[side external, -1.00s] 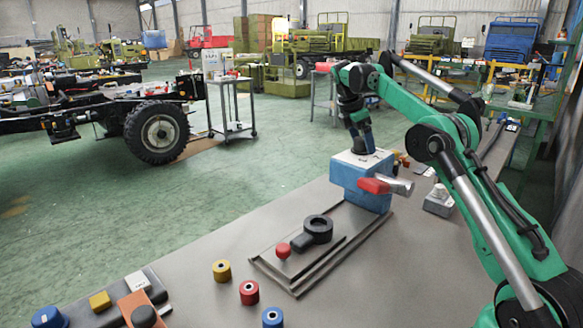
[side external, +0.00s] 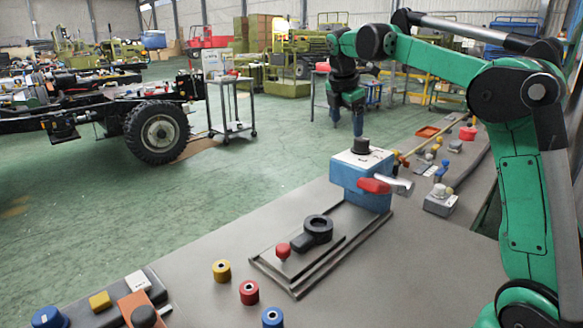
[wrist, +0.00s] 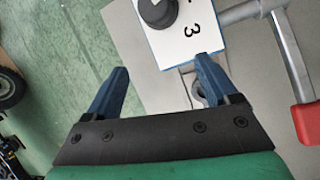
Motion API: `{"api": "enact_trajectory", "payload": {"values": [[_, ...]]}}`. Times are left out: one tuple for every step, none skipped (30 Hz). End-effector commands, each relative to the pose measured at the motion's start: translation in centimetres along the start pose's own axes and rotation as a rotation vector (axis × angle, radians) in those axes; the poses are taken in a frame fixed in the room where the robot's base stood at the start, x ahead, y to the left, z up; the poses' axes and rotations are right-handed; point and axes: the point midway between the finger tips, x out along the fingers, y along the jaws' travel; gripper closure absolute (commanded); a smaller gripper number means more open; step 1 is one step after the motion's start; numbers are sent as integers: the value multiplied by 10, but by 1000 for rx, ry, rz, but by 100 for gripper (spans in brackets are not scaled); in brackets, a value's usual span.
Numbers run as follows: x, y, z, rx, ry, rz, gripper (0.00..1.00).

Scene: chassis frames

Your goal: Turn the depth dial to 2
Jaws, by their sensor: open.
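The depth dial is a black knob (side external: 360,146) on the white top of a blue box (side external: 362,180). In the wrist view the dial (wrist: 157,12) is cut off by the top edge, beside a printed 3 on the white plate (wrist: 190,38). Other markings are mostly out of view, so I cannot tell the dial's setting. My gripper (side external: 357,130) is above the dial, fingers pointing down, apart from it. In the wrist view its two blue fingers (wrist: 163,72) are spread with nothing between them.
A red-ended lever (side external: 375,186) sticks out from the box's front right. A black ring fitting (side external: 318,228) and a red knob (side external: 283,251) sit on the base plate in front. Yellow (side external: 221,270), red (side external: 249,292) and blue (side external: 272,317) cylinders stand nearby on the bench.

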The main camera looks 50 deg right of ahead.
Motion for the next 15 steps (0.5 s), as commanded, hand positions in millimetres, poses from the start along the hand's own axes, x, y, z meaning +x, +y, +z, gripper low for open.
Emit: {"api": "enact_trajectory", "payload": {"values": [[-5,-3,-9,45,9,20,20],[-7,-5,-14,76,15,31,20],[-10,-8,-20,118,25,44,20],[-13,-10,-24,149,32,55,20],[-15,-12,-29,179,40,66,20],[-18,-16,-35,222,51,78,20],[-19,-18,-40,253,59,87,20],[-21,-21,-44,283,68,97,20],[-23,-25,-50,326,81,108,20],[-25,-28,-55,357,92,115,20],[-26,-31,-59,388,103,124,20],[-28,-35,-65,430,118,133,20],[-29,-39,-70,461,130,140,20],[-30,-43,-74,493,141,146,20],[-31,-47,-80,534,158,154,20]]}}
